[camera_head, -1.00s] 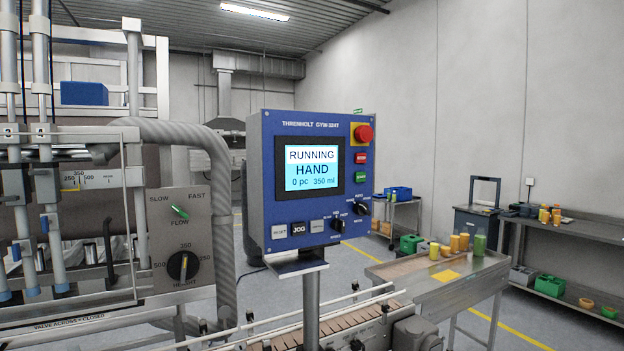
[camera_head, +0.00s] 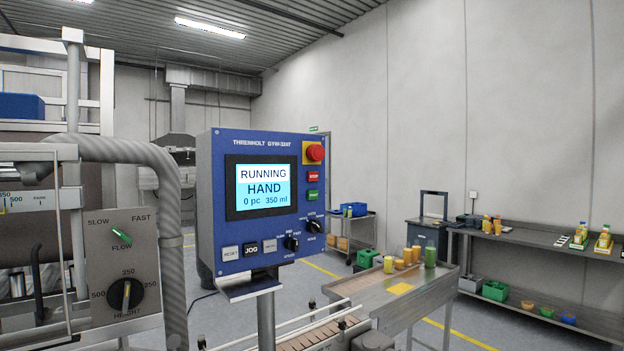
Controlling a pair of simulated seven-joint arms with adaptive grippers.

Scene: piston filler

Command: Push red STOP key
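The blue control panel (camera_head: 206,190) stands on a post left of the middle. Its screen (camera_head: 263,188) reads RUNNING, HAND, 0 pc, 350 ml. Nothing covers the STOP key. Neither of my grippers shows in this view.
Below the panel runs a conveyor (camera_head: 310,334) with guide rails. A filler machine with a flow and height plate (camera_head: 122,262) stands at the left. A steel table (camera_head: 345,288) with several jars is at the right. The space before the panel looks clear.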

